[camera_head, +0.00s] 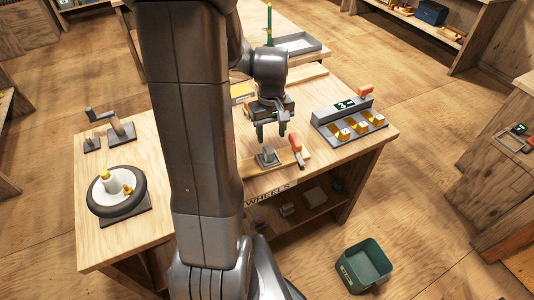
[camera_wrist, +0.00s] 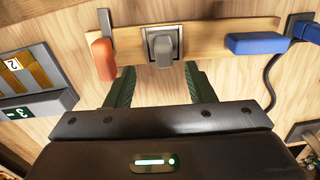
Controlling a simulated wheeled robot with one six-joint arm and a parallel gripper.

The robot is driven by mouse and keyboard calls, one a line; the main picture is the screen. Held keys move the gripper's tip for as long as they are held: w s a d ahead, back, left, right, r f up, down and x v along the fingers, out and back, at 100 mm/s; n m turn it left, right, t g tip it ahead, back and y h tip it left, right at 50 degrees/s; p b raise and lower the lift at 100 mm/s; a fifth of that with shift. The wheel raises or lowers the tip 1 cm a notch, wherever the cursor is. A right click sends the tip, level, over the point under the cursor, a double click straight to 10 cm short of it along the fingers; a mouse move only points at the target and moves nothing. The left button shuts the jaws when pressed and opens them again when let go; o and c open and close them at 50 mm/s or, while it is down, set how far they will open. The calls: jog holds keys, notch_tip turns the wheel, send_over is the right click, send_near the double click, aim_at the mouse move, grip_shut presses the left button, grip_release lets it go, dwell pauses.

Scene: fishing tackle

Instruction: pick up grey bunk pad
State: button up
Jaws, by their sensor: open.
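A small grey piece, which looks like the grey bunk pad (camera_head: 267,157), sits on a pale wooden board near the table's front edge. In the wrist view the grey pad (camera_wrist: 163,44) shows on a darker grey base, ahead of the fingertips and roughly centred between them. My gripper (camera_head: 270,133) is open and empty, pointing down just above and behind the pad. Its two green fingers also show in the wrist view (camera_wrist: 160,82), apart and with nothing between them.
An orange-handled tool (camera_head: 296,148) lies close beside the pad. A blue block (camera_wrist: 256,43) is on the board's other side. A grey numbered rack (camera_head: 350,122) stands right. A wheel (camera_head: 117,191) lies left. A green bin (camera_head: 363,265) is on the floor.

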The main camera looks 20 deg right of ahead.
aim_at(268, 149)
jog(key=shift+w+a+f+p, duration=0.1)
jog(key=shift+w+f, duration=0.05)
jog(key=shift+f, duration=1.3)
jog(key=shift+w+a+f+p, duration=0.1)
jog(key=shift+f+p, duration=0.05)
jog(key=shift+f, duration=1.25)
jog(key=shift+w+f+p, duration=0.1)
jog(key=shift+w+f, duration=0.05)
jog(key=shift+f, duration=1.3)
jog(key=c, duration=1.1)
